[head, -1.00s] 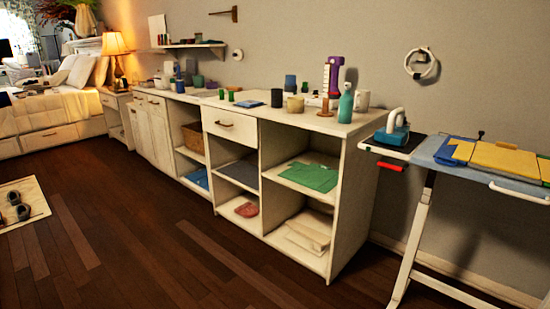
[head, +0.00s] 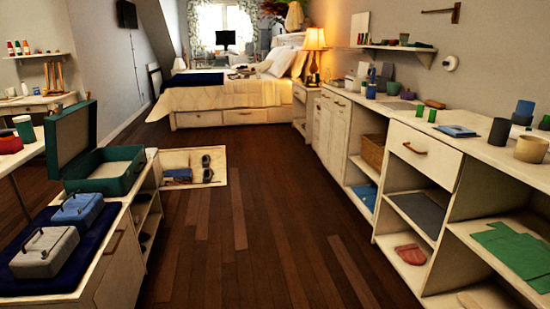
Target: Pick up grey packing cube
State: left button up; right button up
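A grey packing cube (head: 44,254) with a dark loop handle on top lies at the lower left of the head view. It rests on a dark blue cloth (head: 72,270) on top of a low cabinet. A blue packing cube (head: 78,210) of similar shape lies just behind it on the same cloth. An open green suitcase (head: 105,172) stands behind both cubes with its lid raised. Neither of my grippers is in view.
A dark wooden floor (head: 240,225) runs clear between the left cabinet (head: 120,245) and the long white shelf unit (head: 480,155) on the right. A shallow tray (head: 195,160) with shoes lies on the floor ahead. The bed (head: 225,95) stands at the back.

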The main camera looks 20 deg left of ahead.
aim_at(60, 242)
jog(key=i+j+u, duration=0.1)
jog(key=i+u, duration=0.2)
jog(key=u, duration=0.15)
jog(key=i+u, duration=0.3)
jog(key=u, duration=0.15)
jog(key=i+l+u, duration=0.2)
jog(key=u, duration=0.25)
jog(key=i+l+u, duration=0.15)
jog(key=i+u, duration=0.2)
jog(key=i+l+u, duration=0.25)
jog(key=u, duration=0.15)
jog(key=i+l+u, duration=0.35)
jog(key=k+j, duration=0.05)
